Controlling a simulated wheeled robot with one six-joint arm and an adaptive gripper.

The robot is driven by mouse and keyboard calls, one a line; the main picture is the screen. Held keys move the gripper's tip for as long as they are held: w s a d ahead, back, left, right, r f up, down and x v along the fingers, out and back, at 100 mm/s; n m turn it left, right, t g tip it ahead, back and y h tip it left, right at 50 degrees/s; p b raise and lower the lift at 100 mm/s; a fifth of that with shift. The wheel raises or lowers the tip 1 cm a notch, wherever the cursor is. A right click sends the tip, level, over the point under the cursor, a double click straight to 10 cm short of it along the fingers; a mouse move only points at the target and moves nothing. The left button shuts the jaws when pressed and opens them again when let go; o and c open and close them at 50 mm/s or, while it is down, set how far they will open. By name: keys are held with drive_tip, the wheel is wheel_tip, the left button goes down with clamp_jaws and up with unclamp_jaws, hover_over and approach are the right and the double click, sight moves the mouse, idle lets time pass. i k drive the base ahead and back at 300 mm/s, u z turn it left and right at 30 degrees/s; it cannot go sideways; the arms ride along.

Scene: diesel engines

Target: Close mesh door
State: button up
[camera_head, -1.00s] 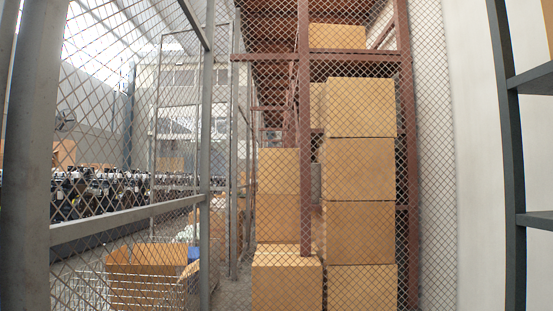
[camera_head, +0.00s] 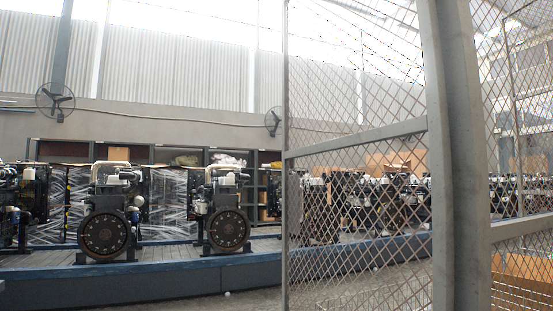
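The mesh door (camera_head: 362,138) is a tall grey metal frame with diamond wire mesh and a crossbar at mid height. It fills the right-centre of the head view. Its left upright (camera_head: 286,180) stands free, with an open gap to its left. Its right side meets a thick grey post (camera_head: 460,150). The door looks open, but its exact angle is hard to tell. Its bottom edge is cut off, and I cannot make out a handle or latch. My gripper is not in view.
Beyond the gap, diesel engines (camera_head: 107,215) stand on a low blue-edged platform (camera_head: 140,285). More engines show through the mesh. A fixed mesh panel (camera_head: 522,120) continues right of the post, with a cardboard box (camera_head: 520,285) behind it. Wall fans hang at the back.

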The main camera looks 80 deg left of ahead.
sight(435, 122)
drive_tip(key=u, duration=0.05)
drive_tip(key=i, duration=3.25)
drive_tip(key=u, duration=3.95)
drive_tip(key=k, duration=0.35)
drive_tip(key=u, duration=0.95)
drive_tip(key=i, duration=2.35)
drive_tip(key=z, duration=0.05)
